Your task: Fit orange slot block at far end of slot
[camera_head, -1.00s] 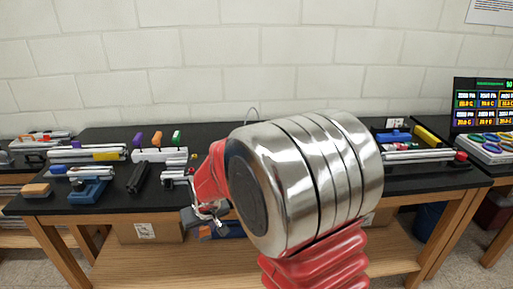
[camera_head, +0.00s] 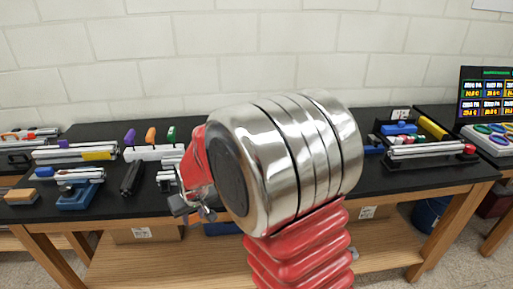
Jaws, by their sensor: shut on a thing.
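My gripper (camera_head: 192,206) is at the front of the black bench, left of the middle. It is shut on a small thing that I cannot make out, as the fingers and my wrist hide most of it. An orange piece (camera_head: 151,135) stands upright in a white holder (camera_head: 140,154) between a purple one (camera_head: 130,136) and a green one (camera_head: 171,134). I cannot tell whether it is the orange slot block. Silver slotted rails (camera_head: 168,163) lie partly behind my wrist. Another silver rail (camera_head: 429,149) with a red end (camera_head: 469,149) lies on the right.
A dark bar (camera_head: 131,178) lies left of my gripper. A blue stand (camera_head: 78,197) and tan block (camera_head: 20,196) are further left. A blue block (camera_head: 399,128) and yellow bar (camera_head: 432,127) are at the back right. A screen (camera_head: 486,100) stands far right.

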